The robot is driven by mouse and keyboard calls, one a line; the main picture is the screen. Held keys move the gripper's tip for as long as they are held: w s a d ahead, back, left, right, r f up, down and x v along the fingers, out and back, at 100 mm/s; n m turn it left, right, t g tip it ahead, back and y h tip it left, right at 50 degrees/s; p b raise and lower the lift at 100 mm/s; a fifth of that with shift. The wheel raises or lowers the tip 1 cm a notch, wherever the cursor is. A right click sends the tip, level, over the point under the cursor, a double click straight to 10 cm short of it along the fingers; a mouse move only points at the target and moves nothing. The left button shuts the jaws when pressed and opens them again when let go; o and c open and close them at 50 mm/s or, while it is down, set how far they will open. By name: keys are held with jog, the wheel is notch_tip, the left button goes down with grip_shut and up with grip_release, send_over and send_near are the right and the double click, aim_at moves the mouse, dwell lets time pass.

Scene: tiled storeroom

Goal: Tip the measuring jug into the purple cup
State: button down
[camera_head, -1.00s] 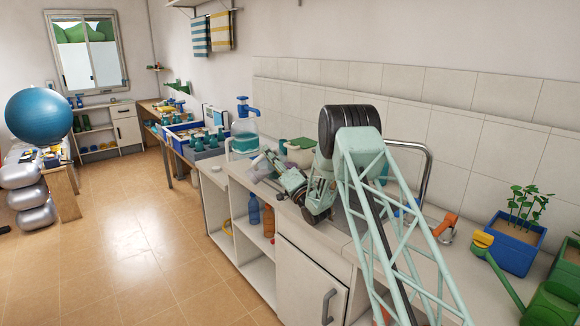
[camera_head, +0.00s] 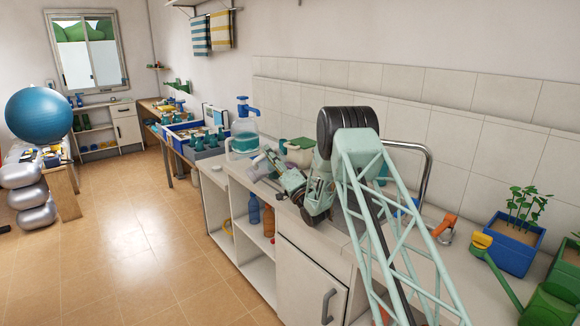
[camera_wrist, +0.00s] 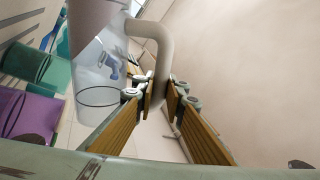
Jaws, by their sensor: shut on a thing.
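My gripper (camera_wrist: 161,97) is shut on that handle, one finger on each side. The purple cup (camera_wrist: 30,116) is at the left edge of the wrist view, apart from the jug and partly cut off. In the head view my gripper (camera_head: 280,178) is over the counter, with the pale jug (camera_head: 259,167) at its end. I cannot make out the purple cup in the head view.
A green cup (camera_wrist: 36,66) stands beside the purple one. A clear water bottle with a blue tap (camera_head: 243,128) stands behind on the counter (camera_head: 214,176). A blue planter (camera_head: 512,249) and a green watering can (camera_head: 548,303) are at the right. A tiled wall runs behind.

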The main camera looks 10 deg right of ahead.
jog(key=shift+w+d+r+m+t+h+p, duration=0.1)
jog(key=shift+d+r+m+t+h+p, duration=0.2)
jog(key=shift+m+p, duration=0.25)
jog(key=shift+w+d+r+m+t+h+p, duration=0.1)
jog(key=shift+d+r+m+h+p, duration=0.1)
jog(key=shift+r+m+p, duration=0.3)
dwell(1.1)
jog(key=shift+w+d+r+m+t+h+b, duration=0.15)
jog(key=shift+d+r+m+t+h+b, duration=0.15)
jog(key=shift+d+m+h, duration=0.35)
jog(key=shift+w+d+r+m+t+h+b, duration=0.1)
jog(key=shift+d+r+m+t+h+b, duration=0.15)
jog(key=shift+d+m, duration=0.4)
dwell(1.0)
jog(key=shift+a, duration=0.2)
jog(key=shift+s+a+f+n+g+y+p, duration=0.2)
jog(key=shift+a+f+n+y+p, duration=0.15)
jog(key=shift+a+n, duration=0.2)
jog(key=shift+s+a+f+n+g+y+p, duration=0.15)
jog(key=shift+a+f+n+y+p, duration=0.1)
jog(key=shift+a+n+y+p, duration=0.25)
jog(key=f+n+b, duration=0.1)
jog(key=a+f+n+g+y+b, duration=0.1)
jog(key=n+b, duration=0.1)
jog(key=shift+s+a+r+y, duration=0.1)
jog(key=shift+a+r+y, duration=0.05)
jog(key=shift+r+y, duration=0.1)
